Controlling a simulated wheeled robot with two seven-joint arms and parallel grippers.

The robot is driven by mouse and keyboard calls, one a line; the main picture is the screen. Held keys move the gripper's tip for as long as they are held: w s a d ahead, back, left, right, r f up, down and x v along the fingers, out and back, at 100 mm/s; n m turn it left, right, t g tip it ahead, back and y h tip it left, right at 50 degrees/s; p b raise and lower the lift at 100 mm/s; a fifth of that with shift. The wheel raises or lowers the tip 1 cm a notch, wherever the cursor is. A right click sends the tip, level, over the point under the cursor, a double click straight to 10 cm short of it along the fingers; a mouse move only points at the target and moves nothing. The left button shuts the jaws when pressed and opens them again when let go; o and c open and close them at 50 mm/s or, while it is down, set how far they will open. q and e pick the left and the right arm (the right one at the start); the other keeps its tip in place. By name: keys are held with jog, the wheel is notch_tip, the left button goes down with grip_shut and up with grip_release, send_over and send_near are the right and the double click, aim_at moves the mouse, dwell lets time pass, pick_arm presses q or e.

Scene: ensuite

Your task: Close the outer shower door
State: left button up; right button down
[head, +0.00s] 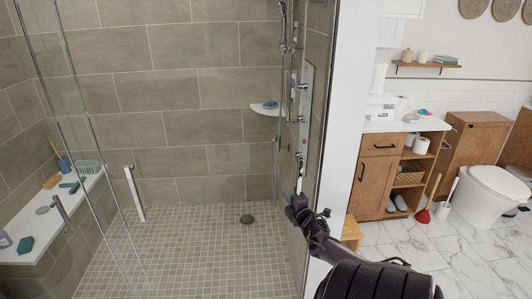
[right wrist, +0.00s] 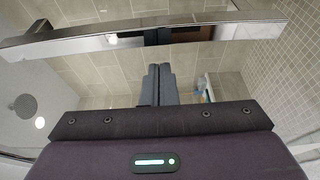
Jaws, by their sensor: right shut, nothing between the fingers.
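The shower has clear glass panels; a glass door edge (head: 76,95) runs down the left side of the head view. A pale upright bar handle (head: 135,194) stands left of centre, and a shorter metal handle (head: 62,214) is farther left. Which panel is the outer door is hard to tell. My right gripper (head: 297,197) is shut and empty, at the right side of the shower opening. In the right wrist view, its closed fingers (right wrist: 160,78) point toward a shiny metal bar (right wrist: 150,28) that crosses the top; contact cannot be told. My left gripper is not in view.
A tiled bench (head: 28,220) with bath items lines the shower's left side. A drain (head: 247,219) lies in the tiled floor. A white wall end (head: 346,120) stands right of the opening, with a wooden vanity (head: 380,180), stool (head: 351,230) and toilet (head: 490,195) beyond.

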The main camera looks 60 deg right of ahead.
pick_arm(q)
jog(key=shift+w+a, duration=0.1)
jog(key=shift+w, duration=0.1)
pick_arm(e)
jog(key=s+d, duration=0.1)
jog(key=s, duration=0.1)
jog(key=shift+s+d, duration=0.4)
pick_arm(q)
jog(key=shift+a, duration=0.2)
